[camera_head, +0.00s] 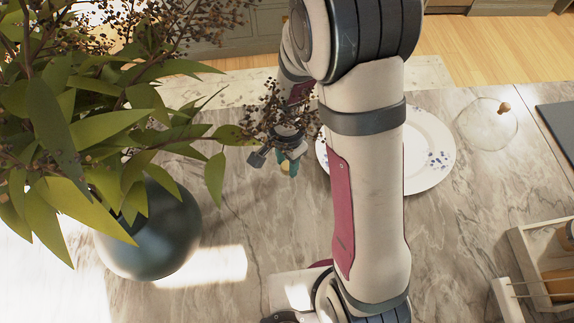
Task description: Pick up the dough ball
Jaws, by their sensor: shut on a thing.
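My gripper (289,168) is just left of my upright arm link, partly covered by dark dried sprigs. Its teal fingertips point down over the marble counter. A small yellowish lump, which looks like the dough ball (285,168), shows between the fingertips, and the gripper is shut on it. Most of the ball is hidden by the fingers. I cannot tell whether it touches the counter or hangs a little above it.
A round dark vase (150,235) with leafy branches (90,130) stands at left, close to my gripper. A white plate (428,150) with blue marks lies behind my arm. A glass lid (487,125) and a wooden tray (520,250) are at right.

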